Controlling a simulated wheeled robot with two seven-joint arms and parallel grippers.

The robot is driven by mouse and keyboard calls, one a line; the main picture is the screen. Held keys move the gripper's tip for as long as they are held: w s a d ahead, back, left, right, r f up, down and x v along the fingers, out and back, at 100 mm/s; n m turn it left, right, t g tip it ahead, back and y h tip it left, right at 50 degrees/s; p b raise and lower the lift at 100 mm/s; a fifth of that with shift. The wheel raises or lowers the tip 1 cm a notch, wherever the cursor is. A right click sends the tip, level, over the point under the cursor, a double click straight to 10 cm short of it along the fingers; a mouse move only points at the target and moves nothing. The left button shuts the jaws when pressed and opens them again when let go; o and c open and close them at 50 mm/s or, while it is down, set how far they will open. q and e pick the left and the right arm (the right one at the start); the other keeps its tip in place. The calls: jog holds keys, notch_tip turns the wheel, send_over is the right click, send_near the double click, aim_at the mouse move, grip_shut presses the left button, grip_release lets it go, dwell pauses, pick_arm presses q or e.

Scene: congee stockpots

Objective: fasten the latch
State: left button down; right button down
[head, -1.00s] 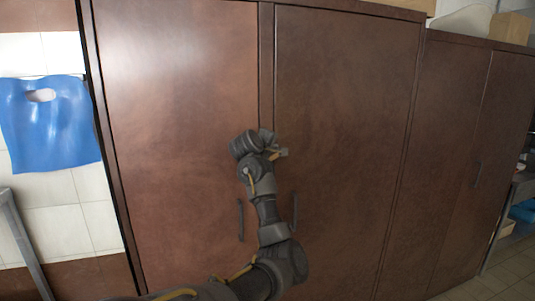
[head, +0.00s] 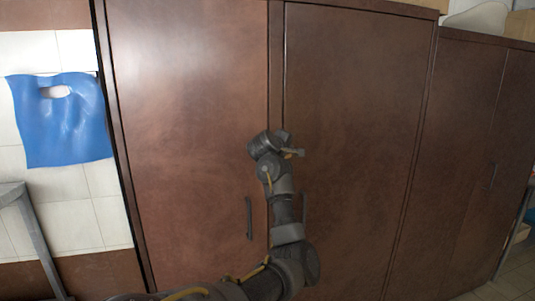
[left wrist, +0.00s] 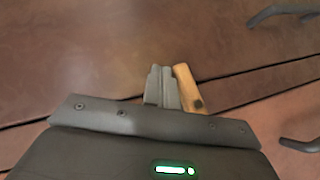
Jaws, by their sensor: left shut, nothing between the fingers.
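The latch (left wrist: 188,88) is a small orange-tan bar on the cabinet front. In the left wrist view it lies slantwise across a seam between the two doors, right beside my fingertips. My left gripper (left wrist: 163,86) is shut and empty, with its fingers against or very close to the bar's left side; I cannot tell whether they touch. In the head view my left gripper (head: 297,153) is in front of the door seam, above the handles, and mostly hides the latch. My right gripper is not in view.
The tall brown cabinet has a left door (head: 185,130) and a right door (head: 355,130). Dark bar handles stand out from them, the left handle (head: 249,218) and the right handle (head: 304,212). A blue bag-like sheet (head: 65,130) hangs on the tiled wall at left.

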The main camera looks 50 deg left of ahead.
pick_arm(q)
jog(key=shift+r, duration=0.1)
dwell(0.7)
jog(key=s+d+r, duration=0.4)
jog(key=d+r, duration=0.2)
jog(key=r, duration=0.4)
jog(key=shift+r+p, duration=0.3)
jog(key=shift+r, duration=0.1)
